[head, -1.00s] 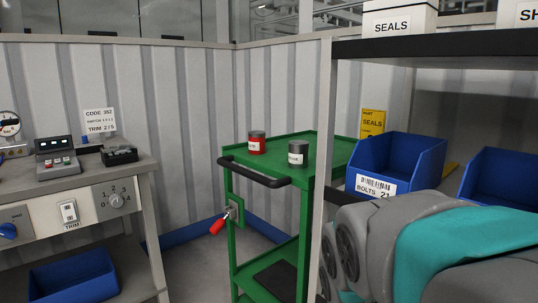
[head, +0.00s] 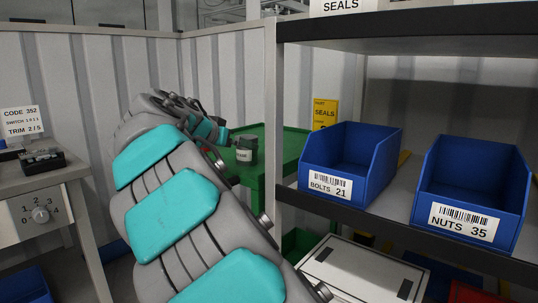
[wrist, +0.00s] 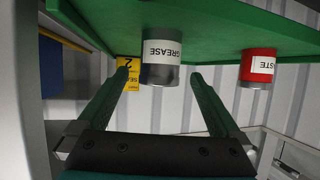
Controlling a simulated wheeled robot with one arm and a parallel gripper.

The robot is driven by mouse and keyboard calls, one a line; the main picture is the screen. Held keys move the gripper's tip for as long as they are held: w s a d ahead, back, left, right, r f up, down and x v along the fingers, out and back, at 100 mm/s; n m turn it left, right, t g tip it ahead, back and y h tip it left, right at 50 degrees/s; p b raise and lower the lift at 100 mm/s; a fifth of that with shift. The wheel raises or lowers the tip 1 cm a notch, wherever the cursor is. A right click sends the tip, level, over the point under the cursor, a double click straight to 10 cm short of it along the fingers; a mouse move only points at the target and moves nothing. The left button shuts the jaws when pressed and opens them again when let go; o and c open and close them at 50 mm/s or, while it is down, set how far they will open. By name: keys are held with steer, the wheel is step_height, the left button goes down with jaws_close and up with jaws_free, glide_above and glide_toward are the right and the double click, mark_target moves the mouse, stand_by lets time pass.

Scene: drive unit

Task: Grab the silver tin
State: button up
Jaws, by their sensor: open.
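The silver tin (head: 245,156) stands on the green cart (head: 275,142), near its front edge. In the wrist view, which is upside down, the tin (wrist: 160,76) bears a white GREASE label and appears between the two green fingers. My gripper (wrist: 159,80) is open and empty, with a finger on each side of the tin in that picture. I cannot tell whether the fingertips reach past the tin. In the head view my arm reaches over the cart from the left, and my gripper (head: 222,136) is close beside the tin, partly hidden.
A red tin (wrist: 258,68) stands on the cart to the right in the wrist view. A grey shelf post (head: 272,130) rises right of the silver tin. Blue bins of bolts (head: 350,160) and nuts (head: 472,190) sit on the shelf. A bench (head: 45,200) stands left.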

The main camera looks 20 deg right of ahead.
steer(key=shift+w+d+f, duration=0.15)
steer(key=shift+w+d, duration=0.8)
steer(key=shift+w, duration=0.1)
steer(key=shift+h, duration=0.3)
steer(key=p+x, duration=0.1)
steer(key=x, duration=0.4)
steer(key=shift+w+d+f, duration=0.15)
steer(key=shift+w+d, duration=0.05)
steer(key=shift+w, duration=0.1)
steer(key=c, duration=1.5)
